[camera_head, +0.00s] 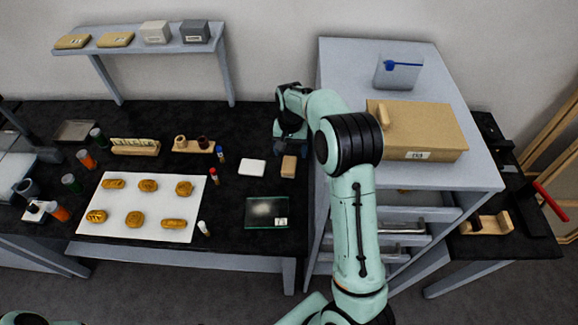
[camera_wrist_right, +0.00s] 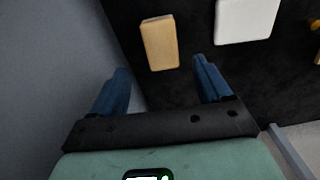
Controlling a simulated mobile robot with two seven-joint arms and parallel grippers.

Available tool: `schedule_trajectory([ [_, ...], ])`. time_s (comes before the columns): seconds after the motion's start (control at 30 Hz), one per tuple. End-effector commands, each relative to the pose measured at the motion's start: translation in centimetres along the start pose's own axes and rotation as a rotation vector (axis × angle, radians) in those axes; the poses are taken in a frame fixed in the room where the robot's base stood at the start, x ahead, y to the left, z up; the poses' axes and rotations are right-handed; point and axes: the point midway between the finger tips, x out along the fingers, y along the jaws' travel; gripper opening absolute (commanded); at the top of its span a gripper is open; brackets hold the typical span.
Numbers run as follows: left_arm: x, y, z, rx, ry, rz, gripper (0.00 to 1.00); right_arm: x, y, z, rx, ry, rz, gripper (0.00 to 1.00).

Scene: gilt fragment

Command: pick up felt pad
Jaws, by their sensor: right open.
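A flat white square pad (camera_head: 252,167), which looks like the felt pad, lies on the black worktop. It also shows at the top right of the right wrist view (camera_wrist_right: 247,18). A small tan block (camera_head: 288,167) lies just to its right, and in the wrist view (camera_wrist_right: 160,43) it is left of the pad. My right gripper (camera_head: 290,131) is above the back of the worktop, behind the block and pad. In the wrist view its blue fingers (camera_wrist_right: 161,72) are apart and empty, with the tan block beyond the gap. My left gripper is out of view.
A grey drawer cabinet (camera_head: 472,165) with a cardboard box (camera_head: 435,130) stands close on the right. A white sheet (camera_head: 115,207) with several gilded pieces lies left. A dark glassy plate (camera_head: 262,226) lies in front. Small bottles stand between sheet and pad.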

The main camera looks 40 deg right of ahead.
Motion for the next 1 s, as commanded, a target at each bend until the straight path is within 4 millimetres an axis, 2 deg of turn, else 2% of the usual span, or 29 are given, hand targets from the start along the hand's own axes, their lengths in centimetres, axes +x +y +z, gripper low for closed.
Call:
schedule_trajectory([
  [0.03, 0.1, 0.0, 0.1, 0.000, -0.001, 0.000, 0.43, 0.7, 0.0, 0.1, 0.000, -0.003, 0.002, 0.78],
  [0.27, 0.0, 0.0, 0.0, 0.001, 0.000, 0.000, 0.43, 2.3, -0.1, 0.1, -0.001, -0.001, 0.000, 0.78],
  [0.5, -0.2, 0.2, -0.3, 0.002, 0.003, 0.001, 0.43, 5.8, -0.3, 0.4, 0.000, -0.001, 0.001, 0.78],
  [0.63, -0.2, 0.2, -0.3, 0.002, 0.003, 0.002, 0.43, 6.5, -0.3, 0.4, 0.000, 0.000, -0.001, 0.78],
  [0.83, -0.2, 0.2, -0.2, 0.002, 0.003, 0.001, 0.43, 6.6, -0.3, 0.4, 0.000, 0.001, -0.001, 0.78],
  [0.87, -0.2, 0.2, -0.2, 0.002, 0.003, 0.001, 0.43, 6.6, -0.3, 0.4, 0.000, 0.001, -0.001, 0.71],
  [1.0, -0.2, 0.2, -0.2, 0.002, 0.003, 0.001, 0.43, 6.5, -0.3, 0.4, 0.000, 0.001, -0.001, 0.26],
])
